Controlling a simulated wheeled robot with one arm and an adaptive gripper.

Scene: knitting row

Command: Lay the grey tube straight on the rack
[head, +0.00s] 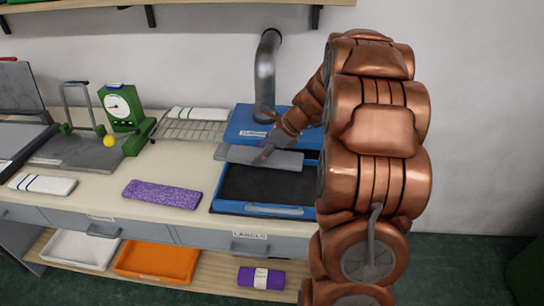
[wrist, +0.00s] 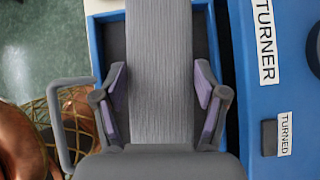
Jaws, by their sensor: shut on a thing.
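The grey tube (head: 287,161) is a flat, ribbed knitted piece. My gripper (head: 268,151) is shut on it and holds it over the blue tray, roughly level in the head view. In the wrist view the grey tube (wrist: 160,60) runs lengthwise between the two purple-padded fingers of my gripper (wrist: 162,92). The rack (head: 185,130) is a wire grid on the table, left of the blue machine and apart from the tube. A white tube with green stripes (head: 198,113) lies at its back edge.
The blue turner (head: 252,121), with an upright metal pipe (head: 265,75), stands behind the blue tray (head: 258,209). A green dial scale (head: 122,108) stands left of the rack. A purple tube (head: 162,194) and a striped white tube (head: 42,184) lie at the table front.

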